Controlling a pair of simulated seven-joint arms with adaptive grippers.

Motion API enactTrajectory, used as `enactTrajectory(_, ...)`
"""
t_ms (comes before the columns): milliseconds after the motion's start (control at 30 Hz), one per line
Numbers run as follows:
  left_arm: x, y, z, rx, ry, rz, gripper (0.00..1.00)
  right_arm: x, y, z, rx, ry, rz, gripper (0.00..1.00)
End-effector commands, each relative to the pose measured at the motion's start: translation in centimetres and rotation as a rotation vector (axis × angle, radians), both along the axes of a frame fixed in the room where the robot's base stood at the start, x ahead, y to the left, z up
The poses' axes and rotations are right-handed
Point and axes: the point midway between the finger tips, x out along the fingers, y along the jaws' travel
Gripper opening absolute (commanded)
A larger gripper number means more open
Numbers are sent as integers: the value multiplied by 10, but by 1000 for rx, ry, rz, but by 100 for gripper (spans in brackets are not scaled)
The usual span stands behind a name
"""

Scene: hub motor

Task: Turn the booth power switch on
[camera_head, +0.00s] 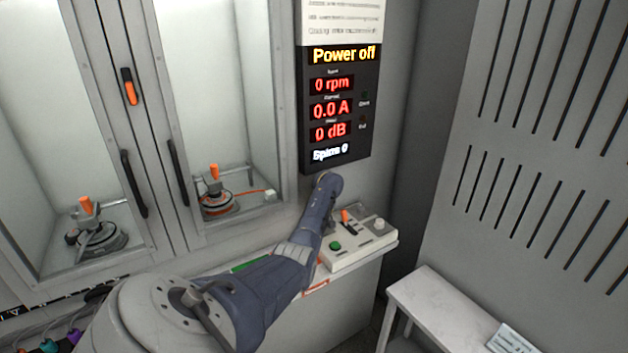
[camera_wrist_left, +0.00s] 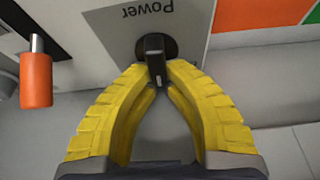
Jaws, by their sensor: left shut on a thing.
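The power switch (camera_wrist_left: 155,48) is a small black lever on a round black base, beside an upside-down "Power" label in the left wrist view. My left gripper (camera_wrist_left: 158,72) has its yellow fingertips closed on the lever from both sides. In the head view my left arm reaches to the control box (camera_head: 343,262) below the display, and my own arm hides the gripper and the switch there. The display (camera_head: 340,110) reads "Power off", with 0 rpm, 0.0 A and 0 dB. My right gripper is in neither view.
An orange-handled lever (camera_wrist_left: 36,80) stands near the switch; the control box also has a green button (camera_head: 335,246) and a pale knob (camera_head: 379,225). Glass doors with black handles (camera_head: 134,184) front the booth at left. A white bench (camera_head: 440,303) stands at lower right.

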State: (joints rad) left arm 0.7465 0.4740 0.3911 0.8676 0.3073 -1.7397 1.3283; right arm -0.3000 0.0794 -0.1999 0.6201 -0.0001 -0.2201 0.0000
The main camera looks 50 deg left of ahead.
Motion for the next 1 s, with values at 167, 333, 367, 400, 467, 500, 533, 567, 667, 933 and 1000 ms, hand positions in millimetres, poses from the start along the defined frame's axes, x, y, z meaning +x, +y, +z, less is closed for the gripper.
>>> enactTrajectory(167,3,-4,-4,-5,3,-169,0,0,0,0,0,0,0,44)
enactTrajectory(333,6,-5,-4,-6,4,-327,0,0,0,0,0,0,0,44)
enactTrajectory(367,6,-6,-4,-6,3,-353,0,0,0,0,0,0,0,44)
enactTrajectory(400,7,-6,-4,-6,4,-388,0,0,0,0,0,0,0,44)
enactTrajectory(467,8,-7,-4,-6,3,-438,0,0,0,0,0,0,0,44)
enactTrajectory(500,8,-7,-4,-5,5,-470,0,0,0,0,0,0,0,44)
enactTrajectory(533,8,-7,-4,-5,5,-492,0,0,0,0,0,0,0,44)
enactTrajectory(567,9,-8,-4,-6,5,-515,0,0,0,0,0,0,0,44)
enactTrajectory(667,10,-8,-5,-7,7,-580,0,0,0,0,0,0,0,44)
enactTrajectory(933,11,-10,-5,-7,7,-704,0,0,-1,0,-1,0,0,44)
enactTrajectory(1000,12,-11,-5,-7,8,-723,0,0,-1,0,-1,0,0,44)
